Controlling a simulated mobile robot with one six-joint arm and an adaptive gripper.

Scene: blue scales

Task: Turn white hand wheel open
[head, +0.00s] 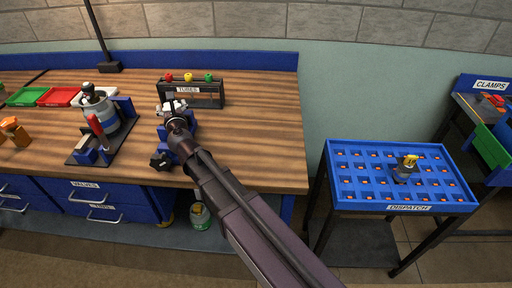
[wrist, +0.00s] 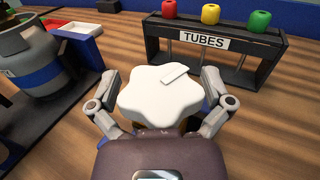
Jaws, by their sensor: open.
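The white hand wheel (wrist: 160,95) is a lobed knob with a small pale bar on its top. In the wrist view it lies between the two fingers of my gripper (wrist: 160,100). The fingers are open on its left and right sides; I cannot tell whether they touch it. In the head view my gripper (head: 172,108) is over the wheel's place at the front of the wooden bench, and my arm hides most of the wheel. A blue part (head: 190,129) shows beneath my gripper. The underside of the wheel is hidden.
A black rack labelled TUBES (wrist: 208,43) with red, yellow and green caps stands just behind. A grey cylinder (wrist: 27,60) in a blue holder stands to the left. Red and green trays (head: 60,97) lie further left. A blue DISPATCH tray (head: 333,181) stands apart at right.

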